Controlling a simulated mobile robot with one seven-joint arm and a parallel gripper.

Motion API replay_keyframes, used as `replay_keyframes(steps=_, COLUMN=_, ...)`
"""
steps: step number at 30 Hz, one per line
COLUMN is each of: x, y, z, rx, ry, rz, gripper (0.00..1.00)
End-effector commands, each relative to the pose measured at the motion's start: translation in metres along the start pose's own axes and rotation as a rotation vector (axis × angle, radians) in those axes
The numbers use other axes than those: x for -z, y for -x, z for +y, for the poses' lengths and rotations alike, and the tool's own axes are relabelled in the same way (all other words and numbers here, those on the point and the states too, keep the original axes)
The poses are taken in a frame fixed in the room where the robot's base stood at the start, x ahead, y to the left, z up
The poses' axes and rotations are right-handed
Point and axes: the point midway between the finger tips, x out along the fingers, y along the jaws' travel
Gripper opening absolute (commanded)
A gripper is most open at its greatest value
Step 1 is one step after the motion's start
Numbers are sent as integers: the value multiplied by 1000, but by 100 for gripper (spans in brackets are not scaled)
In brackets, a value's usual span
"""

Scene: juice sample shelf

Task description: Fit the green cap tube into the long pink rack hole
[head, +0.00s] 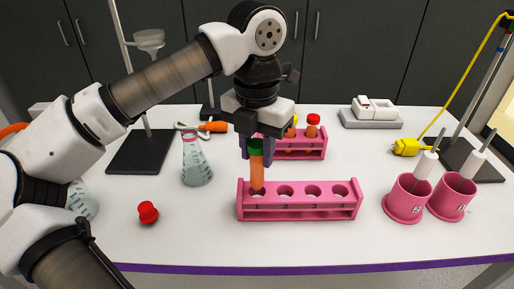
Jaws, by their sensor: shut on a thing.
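The green cap tube (257,170), filled with orange liquid, stands upright at the leftmost hole of the long pink rack (300,212). Its lower end is at or inside that hole; I cannot tell how deep. The other holes in the front row look empty. My gripper (257,150) points down and is shut on the tube at its green cap. The fingers partly hide the cap.
A second pink rack (312,154) behind holds tubes with orange and red caps. A flask (195,165) and a red stopper (148,212) are on the left. Two pink cups (404,205) (449,203) stand on the right. The table front is clear.

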Motion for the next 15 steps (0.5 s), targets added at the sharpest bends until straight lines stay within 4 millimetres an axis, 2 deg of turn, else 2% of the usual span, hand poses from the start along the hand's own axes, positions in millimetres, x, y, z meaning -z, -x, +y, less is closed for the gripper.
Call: replay_keyframes(steps=15, x=0, y=-7, z=0, rx=0, ry=0, rz=0, gripper=8)
